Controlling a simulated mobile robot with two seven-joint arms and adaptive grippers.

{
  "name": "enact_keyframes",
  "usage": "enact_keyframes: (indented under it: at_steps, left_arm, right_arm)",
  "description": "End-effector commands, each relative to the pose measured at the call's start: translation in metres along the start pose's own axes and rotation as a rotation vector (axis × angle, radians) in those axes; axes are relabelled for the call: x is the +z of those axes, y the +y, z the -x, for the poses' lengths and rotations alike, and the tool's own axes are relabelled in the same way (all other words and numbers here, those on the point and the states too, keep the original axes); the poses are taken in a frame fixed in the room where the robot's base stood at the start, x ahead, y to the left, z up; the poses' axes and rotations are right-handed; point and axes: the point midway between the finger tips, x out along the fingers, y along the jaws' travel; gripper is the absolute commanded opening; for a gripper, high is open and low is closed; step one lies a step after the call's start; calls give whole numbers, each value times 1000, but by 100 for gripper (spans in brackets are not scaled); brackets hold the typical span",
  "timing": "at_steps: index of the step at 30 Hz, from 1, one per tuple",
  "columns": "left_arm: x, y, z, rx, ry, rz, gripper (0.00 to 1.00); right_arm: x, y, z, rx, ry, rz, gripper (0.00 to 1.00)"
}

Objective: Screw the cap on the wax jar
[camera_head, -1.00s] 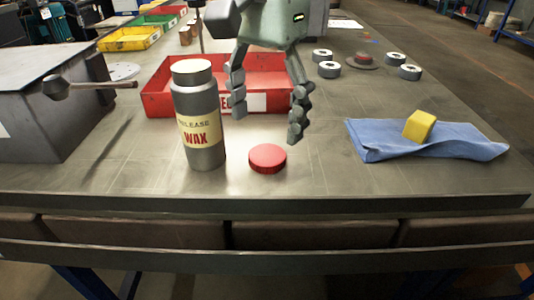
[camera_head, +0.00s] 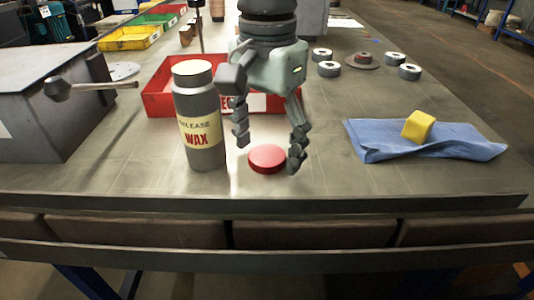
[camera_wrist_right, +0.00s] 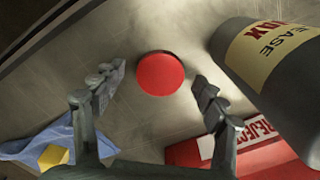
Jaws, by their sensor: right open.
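The wax jar (camera_head: 201,122) stands upright on the bench, grey with a cream label and a pale top without the red cap. It also shows at the right of the right wrist view (camera_wrist_right: 280,75). The red cap (camera_head: 267,157) lies flat on the bench just right of the jar; the right wrist view shows it too (camera_wrist_right: 160,74). My right gripper (camera_head: 268,155) is open and points down, its fingers on either side of the cap. In the right wrist view the open fingertips (camera_wrist_right: 158,80) are apart from the cap. My left gripper is not in view.
A red reject bin (camera_head: 160,92) stands behind the jar and gripper. A blue cloth (camera_head: 470,143) with a yellow block (camera_head: 418,127) lies at right. A grey metal box (camera_head: 50,110) with a hammer-like tool (camera_head: 60,89) on it is at left. The front bench strip is clear.

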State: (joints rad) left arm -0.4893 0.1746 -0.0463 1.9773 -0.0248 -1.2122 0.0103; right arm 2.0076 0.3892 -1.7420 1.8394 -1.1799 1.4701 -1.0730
Motion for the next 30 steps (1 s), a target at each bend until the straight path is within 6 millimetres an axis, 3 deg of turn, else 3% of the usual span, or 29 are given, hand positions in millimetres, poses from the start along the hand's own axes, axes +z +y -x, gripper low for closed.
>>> enact_keyframes:
  at_steps: [1,9,23,30]
  left_arm:
    - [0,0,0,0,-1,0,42]
    - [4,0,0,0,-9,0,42]
    - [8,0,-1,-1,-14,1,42]
    - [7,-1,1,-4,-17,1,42]
  right_arm:
    - [0,0,0,0,0,0,69]
    - [0,0,0,0,0,0,36]
    - [0,0,5,-1,1,0,36]
    - [0,-1,40,-4,0,-1,36]
